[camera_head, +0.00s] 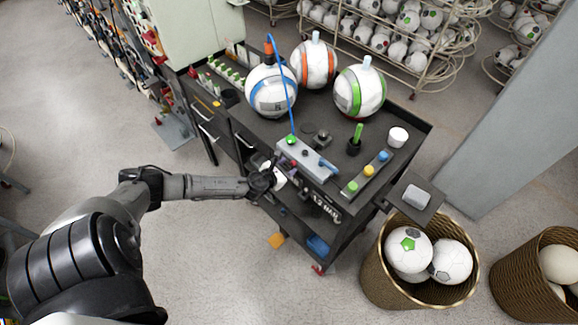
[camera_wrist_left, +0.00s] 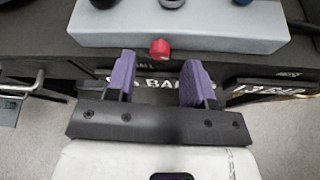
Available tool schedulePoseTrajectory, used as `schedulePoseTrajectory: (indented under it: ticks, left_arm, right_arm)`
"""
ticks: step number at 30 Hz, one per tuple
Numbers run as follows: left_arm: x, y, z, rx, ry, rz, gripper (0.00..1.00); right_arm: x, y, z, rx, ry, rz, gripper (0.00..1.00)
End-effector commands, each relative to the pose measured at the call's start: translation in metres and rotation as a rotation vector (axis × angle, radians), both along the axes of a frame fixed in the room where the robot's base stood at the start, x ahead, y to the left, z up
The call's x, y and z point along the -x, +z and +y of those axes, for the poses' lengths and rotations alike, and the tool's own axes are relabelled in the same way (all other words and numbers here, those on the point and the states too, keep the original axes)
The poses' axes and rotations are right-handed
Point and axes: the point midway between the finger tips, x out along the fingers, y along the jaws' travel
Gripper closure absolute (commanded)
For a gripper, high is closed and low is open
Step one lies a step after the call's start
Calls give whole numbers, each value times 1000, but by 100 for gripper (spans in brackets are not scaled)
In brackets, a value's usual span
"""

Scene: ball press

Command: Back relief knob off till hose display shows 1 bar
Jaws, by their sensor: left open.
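A small red knob (camera_wrist_left: 160,48), likely the relief knob, sticks out from the front of the grey press block (camera_head: 308,158), which also shows in the left wrist view (camera_wrist_left: 180,28). My left gripper (camera_wrist_left: 160,70) is open, its two purple fingers pointing at the block. The knob shows just past the fingertips, between them, with nothing gripped. A second display is partly behind the fingers.
A blue hose (camera_head: 291,90) runs between the blue-striped ball (camera_head: 271,92) and the block. Orange-striped (camera_head: 314,65) and green-striped (camera_head: 360,92) balls stand on the cart. A button strip (camera_head: 368,172) is right of the block. A ball basket (camera_head: 378,275) stands at the right.

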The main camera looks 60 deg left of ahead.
Motion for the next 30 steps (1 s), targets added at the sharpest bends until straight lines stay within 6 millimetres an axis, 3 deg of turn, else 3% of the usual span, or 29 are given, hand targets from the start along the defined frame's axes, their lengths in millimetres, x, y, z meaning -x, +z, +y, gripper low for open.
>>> schedulePoseTrajectory:
  ticks: [6,18,30]
  left_arm:
    - [-13,-5,3,-1,0,0,52]
    - [-15,-6,4,0,-1,0,52]
    - [-15,-6,4,0,-1,0,91]
  right_arm:
    - [0,-1,1,-4,-3,0,57]
    - [0,-1,3,-11,-7,0,57]
    - [0,-1,2,-7,-4,0,57]
